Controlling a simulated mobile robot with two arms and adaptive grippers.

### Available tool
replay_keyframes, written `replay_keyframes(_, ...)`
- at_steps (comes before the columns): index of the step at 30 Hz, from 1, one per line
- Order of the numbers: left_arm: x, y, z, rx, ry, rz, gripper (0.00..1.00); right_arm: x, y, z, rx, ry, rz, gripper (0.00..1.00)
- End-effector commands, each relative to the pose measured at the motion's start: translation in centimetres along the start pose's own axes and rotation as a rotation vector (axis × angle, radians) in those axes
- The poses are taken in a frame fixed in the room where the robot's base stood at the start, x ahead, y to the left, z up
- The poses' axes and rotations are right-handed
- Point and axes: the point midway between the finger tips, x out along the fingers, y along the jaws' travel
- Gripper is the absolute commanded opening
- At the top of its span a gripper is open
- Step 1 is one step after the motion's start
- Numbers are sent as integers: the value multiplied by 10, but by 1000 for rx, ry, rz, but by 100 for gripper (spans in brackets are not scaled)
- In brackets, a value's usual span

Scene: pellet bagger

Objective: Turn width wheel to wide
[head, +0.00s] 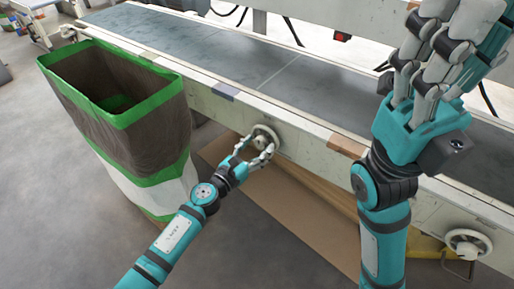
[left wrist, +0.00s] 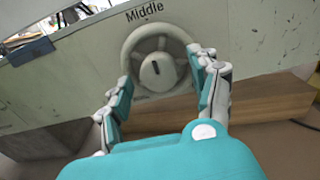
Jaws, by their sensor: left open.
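The width wheel (head: 265,139) is a pale round handwheel on the front side of the conveyor frame. In the left wrist view the wheel (left wrist: 132,48) has spokes and a hub with a dark pointer mark that points up, roughly at the word "Middle" printed above it. My left gripper (head: 256,153) is open at the wheel. In the left wrist view its fingers (left wrist: 163,83) lie on either side of the wheel's lower rim; I cannot tell whether they touch it. My right gripper (head: 425,55) is raised over the belt at the right, fingers extended and apart, with nothing in it.
A second handwheel (head: 468,243) sits at the lower right of the frame. A large green-rimmed bag (head: 160,150) stands open at the left. The conveyor belt (head: 240,60) runs behind the wheels. A brown board (head: 290,205) lies below the frame.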

Motion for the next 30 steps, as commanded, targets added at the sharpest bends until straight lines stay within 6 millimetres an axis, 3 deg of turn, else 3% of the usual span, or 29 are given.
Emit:
replay_keyframes(8,1,0,0,-1,0,-1,62,2,0,-2,0,10,-1,40)
replay_keyframes(21,1,0,0,-1,0,-1,7,2,0,-3,0,10,0,40)
replay_keyframes(30,1,-1,0,-46,0,-1,7,1,0,-2,0,3,3,40)
